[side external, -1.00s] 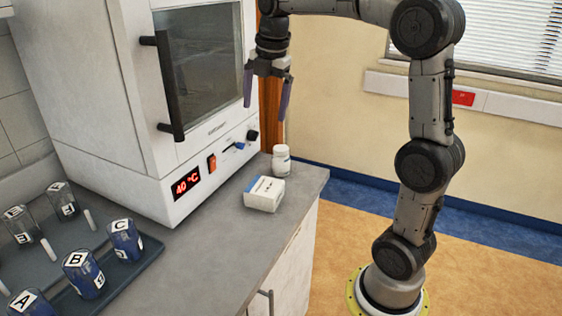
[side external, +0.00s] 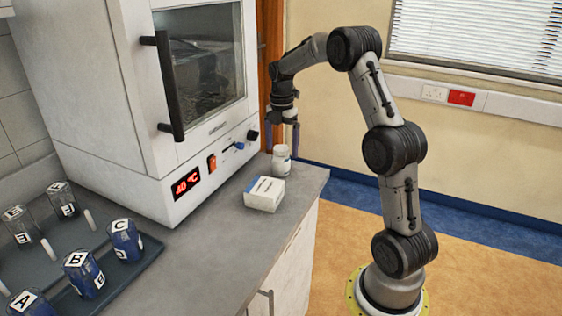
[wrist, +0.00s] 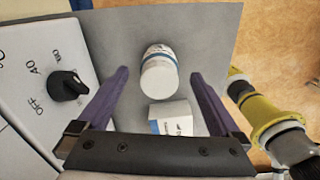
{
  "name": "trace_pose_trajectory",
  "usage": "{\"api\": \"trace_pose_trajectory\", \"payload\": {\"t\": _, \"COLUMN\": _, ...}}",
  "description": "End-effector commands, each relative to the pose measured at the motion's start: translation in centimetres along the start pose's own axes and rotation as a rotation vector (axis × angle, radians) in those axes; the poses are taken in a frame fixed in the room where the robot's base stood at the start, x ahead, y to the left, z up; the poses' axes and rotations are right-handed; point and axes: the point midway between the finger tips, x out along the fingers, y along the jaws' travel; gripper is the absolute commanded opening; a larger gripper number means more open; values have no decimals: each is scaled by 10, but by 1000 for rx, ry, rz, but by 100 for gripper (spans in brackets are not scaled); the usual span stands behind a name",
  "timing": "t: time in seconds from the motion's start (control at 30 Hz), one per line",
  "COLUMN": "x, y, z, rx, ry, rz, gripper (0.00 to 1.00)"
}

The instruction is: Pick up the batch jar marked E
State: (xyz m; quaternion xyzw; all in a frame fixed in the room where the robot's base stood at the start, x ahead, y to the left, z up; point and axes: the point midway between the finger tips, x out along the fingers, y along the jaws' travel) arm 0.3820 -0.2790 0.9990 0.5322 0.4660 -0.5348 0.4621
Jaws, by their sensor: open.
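Two clear jars, a left one (side external: 20,227) and a right one (side external: 61,200), stand at the back of the tray at far left in the side view. Their small labels are hard to read, so I cannot tell surely which is E. Blue-filled jars A (side external: 30,305), B (side external: 84,274) and C (side external: 125,240) stand in front of them. My gripper (side external: 282,141) is open and empty, pointing down over the far end of the counter, well away from the jars. In the wrist view a white bottle (wrist: 159,72) lies in line between the fingers (wrist: 160,78); no jar shows there.
The white bottle (side external: 281,160) and a white carton (side external: 264,194) stand on the grey counter (side external: 225,225). A white oven (side external: 200,130) showing 40 °C rises behind, its knob (wrist: 68,86) near my left finger. The tray (side external: 140,268) also holds short white sticks.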

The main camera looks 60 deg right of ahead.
Motion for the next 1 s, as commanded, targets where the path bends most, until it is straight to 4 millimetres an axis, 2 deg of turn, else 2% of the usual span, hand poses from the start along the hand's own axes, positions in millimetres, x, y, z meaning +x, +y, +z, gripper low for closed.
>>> {"api": "trace_pose_trajectory", "payload": {"t": 0.17, "x": 10, "y": 0, "z": -1, "rx": -1, "ry": 0, "rz": 0, "gripper": 100}}
{"api": "trace_pose_trajectory", "payload": {"t": 0.5, "x": 54, "y": 1, "z": -5, "rx": -1, "ry": 0, "rz": 0, "gripper": 100}}
{"api": "trace_pose_trajectory", "payload": {"t": 0.8, "x": 58, "y": 1, "z": -5, "rx": 0, "ry": -1, "rz": 2, "gripper": 100}}
{"api": "trace_pose_trajectory", "payload": {"t": 0.87, "x": 58, "y": 1, "z": -5, "rx": 0, "ry": -1, "rz": 2, "gripper": 91}}
{"api": "trace_pose_trajectory", "payload": {"t": 1.0, "x": 58, "y": 1, "z": -5, "rx": 0, "ry": -1, "rz": 2, "gripper": 66}}
